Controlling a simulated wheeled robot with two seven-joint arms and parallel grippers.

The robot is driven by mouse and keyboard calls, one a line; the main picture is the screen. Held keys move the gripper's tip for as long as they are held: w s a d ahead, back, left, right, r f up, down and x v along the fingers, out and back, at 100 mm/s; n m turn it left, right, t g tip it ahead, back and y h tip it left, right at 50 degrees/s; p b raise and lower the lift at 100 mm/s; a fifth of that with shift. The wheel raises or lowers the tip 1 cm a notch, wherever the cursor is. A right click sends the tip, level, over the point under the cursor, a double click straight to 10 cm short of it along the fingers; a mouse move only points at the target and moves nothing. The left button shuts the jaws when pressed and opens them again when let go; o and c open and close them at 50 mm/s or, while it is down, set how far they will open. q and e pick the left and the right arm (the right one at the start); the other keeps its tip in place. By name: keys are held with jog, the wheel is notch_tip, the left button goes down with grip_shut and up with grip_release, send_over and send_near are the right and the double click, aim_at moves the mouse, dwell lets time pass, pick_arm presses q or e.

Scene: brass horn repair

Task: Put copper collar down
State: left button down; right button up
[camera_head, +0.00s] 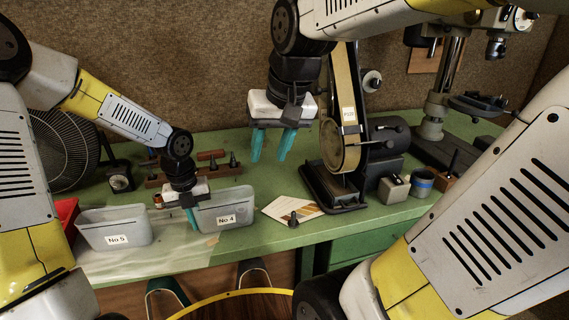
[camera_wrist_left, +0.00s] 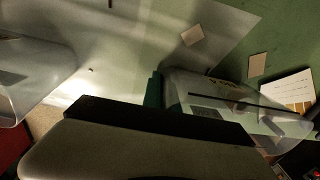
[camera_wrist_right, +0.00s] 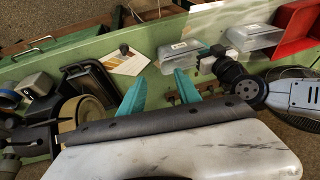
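A small copper-coloured piece (camera_head: 158,201), which may be the copper collar, shows between the two grey bins, just left of my left gripper; it is too small to be sure. My left gripper (camera_head: 192,217) points down in front of the No.4 bin. Its teal fingers are close together and look shut, with nothing visible between them. In the left wrist view the fingers (camera_wrist_left: 154,90) show as one narrow teal strip beside a clear bin. My right gripper (camera_head: 272,150) hangs above the bench left of the belt sander, fingers apart and empty; it also shows in the right wrist view (camera_wrist_right: 157,90).
The No.5 bin (camera_head: 115,229) and No.4 bin (camera_head: 226,208) stand on the green bench. A belt sander (camera_head: 342,120) stands right of them. A card (camera_head: 290,209) and a small dark cone-shaped part (camera_head: 293,219) lie between. A wooden rack (camera_head: 205,168) is behind.

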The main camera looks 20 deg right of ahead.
jog(key=s+d+t, duration=0.1)
jog(key=s+t, duration=0.1)
jog(key=s, duration=0.4)
jog(key=shift+d+n, duration=0.2)
jog(key=shift+n, duration=0.1)
jog(key=shift+f, duration=0.1)
pick_arm(q)
jog(key=c, duration=1.6)
grip_release()
